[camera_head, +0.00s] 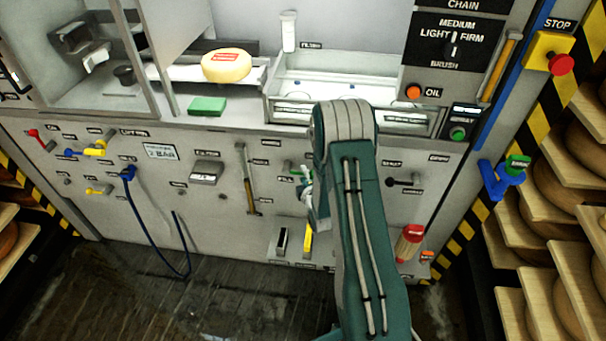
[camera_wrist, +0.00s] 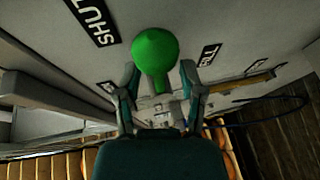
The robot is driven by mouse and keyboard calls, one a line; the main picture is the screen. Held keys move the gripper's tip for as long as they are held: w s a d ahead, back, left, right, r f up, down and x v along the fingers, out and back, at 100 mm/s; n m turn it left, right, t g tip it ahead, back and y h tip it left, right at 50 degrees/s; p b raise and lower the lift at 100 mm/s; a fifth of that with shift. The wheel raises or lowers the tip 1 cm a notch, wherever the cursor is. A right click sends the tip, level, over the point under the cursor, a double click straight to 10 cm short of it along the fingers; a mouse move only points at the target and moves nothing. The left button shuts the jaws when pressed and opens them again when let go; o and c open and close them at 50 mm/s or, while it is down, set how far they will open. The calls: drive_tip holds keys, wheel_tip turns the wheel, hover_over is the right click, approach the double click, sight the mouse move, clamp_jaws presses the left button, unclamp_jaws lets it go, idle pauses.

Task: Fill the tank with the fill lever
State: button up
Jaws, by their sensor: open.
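The fill lever's round green knob (camera_wrist: 155,50) shows large in the wrist view, with a label reading SHUT to its left and a partly readable label (camera_wrist: 208,55) to its right. My gripper (camera_wrist: 160,78) is open. Its two fingers stand on either side of the knob's lower part, with gaps visible, and the knob extends past the fingertips. I cannot tell whether either finger touches it. In the head view my arm reaches to the middle of the panel and covers much of this spot. The tank (camera_head: 345,92) is the open metal basin above the panel; I cannot tell its fill level.
The panel holds other levers, a blue hose (camera_head: 160,255) and a wooden-handled tool (camera_head: 248,185). A low ledge with a yellow piece (camera_head: 307,242) and a red-topped brush (camera_head: 408,243) lie near my arm. Cheese shelves (camera_head: 570,200) stand at the right.

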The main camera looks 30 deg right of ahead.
drive_tip(key=shift+w+f, duration=0.1)
drive_tip(key=shift+w, duration=0.45)
drive_tip(key=shift+d, duration=0.15)
drive_tip(key=shift+d, duration=0.1)
clamp_jaws()
